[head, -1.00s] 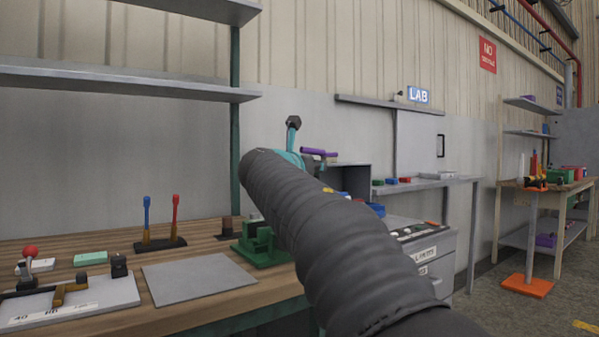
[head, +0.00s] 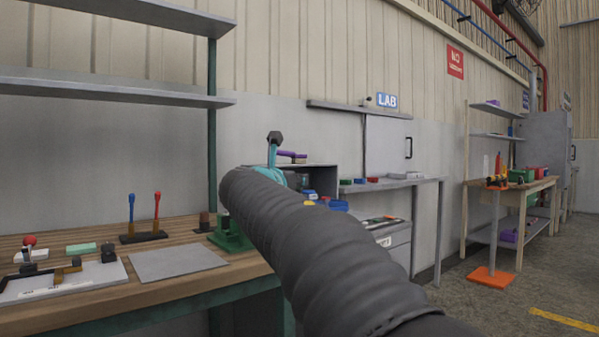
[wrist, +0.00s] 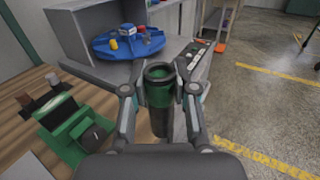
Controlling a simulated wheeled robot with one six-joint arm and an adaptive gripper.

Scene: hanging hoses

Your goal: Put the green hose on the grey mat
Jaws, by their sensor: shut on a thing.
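In the wrist view my gripper (wrist: 158,92) is shut on the green hose (wrist: 159,98), a dark tube with a green band, held upright between the two fingers. Its lower end hangs beside the bench edge, with the floor to the right. In the head view my dark arm hides the hose and most of the gripper. The grey mat (head: 178,262) lies flat and empty on the wooden bench, left of my arm. Part of a grey surface, maybe the mat, shows at the wrist view's lower left corner.
A green vise-like block (head: 231,235) stands right of the mat; it also shows in the wrist view (wrist: 75,130). A stand with blue and red handles (head: 144,236) is behind the mat. A blue round tray (wrist: 128,44) holds small items. A white lever panel (head: 62,280) lies left.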

